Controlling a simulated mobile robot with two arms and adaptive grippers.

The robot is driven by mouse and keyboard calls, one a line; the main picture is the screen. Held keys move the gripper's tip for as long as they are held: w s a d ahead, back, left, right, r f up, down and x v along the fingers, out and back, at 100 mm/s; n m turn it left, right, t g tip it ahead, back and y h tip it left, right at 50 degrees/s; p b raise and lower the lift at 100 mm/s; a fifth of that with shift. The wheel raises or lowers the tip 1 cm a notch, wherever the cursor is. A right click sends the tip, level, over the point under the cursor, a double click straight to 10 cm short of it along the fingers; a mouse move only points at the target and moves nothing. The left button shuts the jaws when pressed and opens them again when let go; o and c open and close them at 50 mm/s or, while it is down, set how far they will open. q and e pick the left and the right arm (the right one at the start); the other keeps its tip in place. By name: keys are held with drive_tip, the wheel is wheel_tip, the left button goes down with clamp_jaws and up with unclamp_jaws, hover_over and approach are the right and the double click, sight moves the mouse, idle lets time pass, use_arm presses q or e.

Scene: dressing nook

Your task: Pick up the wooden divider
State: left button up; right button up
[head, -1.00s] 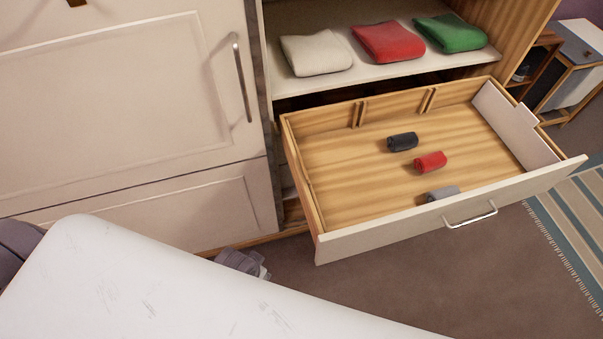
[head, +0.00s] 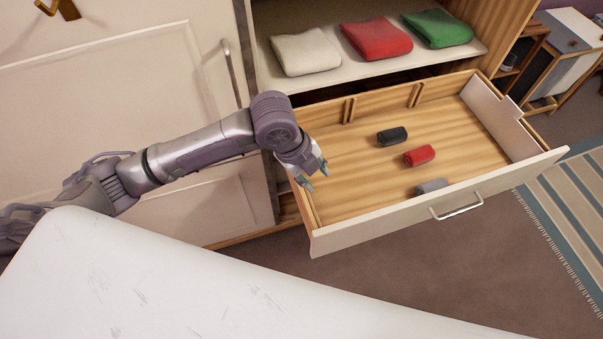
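The open drawer (head: 380,220) has a wood-grained floor and a back wall with paired upright slot strips. A pale panel with a stepped top edge (head: 497,112) stands along its right end; I cannot tell whether this is the wooden divider. No loose wood-coloured divider shows. My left gripper (head: 318,177) hangs over the drawer's left end, fingers spread and empty, well apart from the pale panel. It hides part of the drawer's left side. My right gripper is not in view.
In the drawer lie a black roll (head: 392,136), a red roll (head: 419,155) and a grey roll (head: 431,187). Folded white (head: 305,50), red (head: 376,40) and green (head: 438,29) cloths rest on the shelf above. A white surface (head: 170,285) fills the lower left.

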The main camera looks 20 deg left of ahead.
use_arm(q)
drive_tip(key=w+a+r+m+y, duration=0.2)
drive_tip(key=w+a+r+m, duration=0.3)
drive_tip(key=a, duration=0.4)
drive_tip(key=shift+n+g, duration=0.3)
drive_tip(key=shift+n, duration=0.1)
drive_tip(key=f, duration=0.2)
drive_tip(key=w+d+f, duration=0.1)
drive_tip(key=f, duration=0.2)
drive_tip(key=w+f+p, duration=0.1)
drive_tip(key=f, duration=0.2)
drive_tip(key=shift+d+f, duration=0.25)
drive_tip(key=shift+d, duration=0.1)
drive_tip(key=f+p, duration=0.1)
drive_tip(key=f, duration=0.1)
drive_tip(key=w+f+p, duration=0.1)
drive_tip(key=f, duration=0.1)
drive_tip(key=shift+d+f, duration=0.1)
drive_tip(key=shift+f, duration=0.2)
drive_tip(key=shift+d+f, duration=0.1)
drive_tip(key=shift+f, duration=0.45)
clamp_jaws()
drive_tip(key=shift+r, duration=0.1)
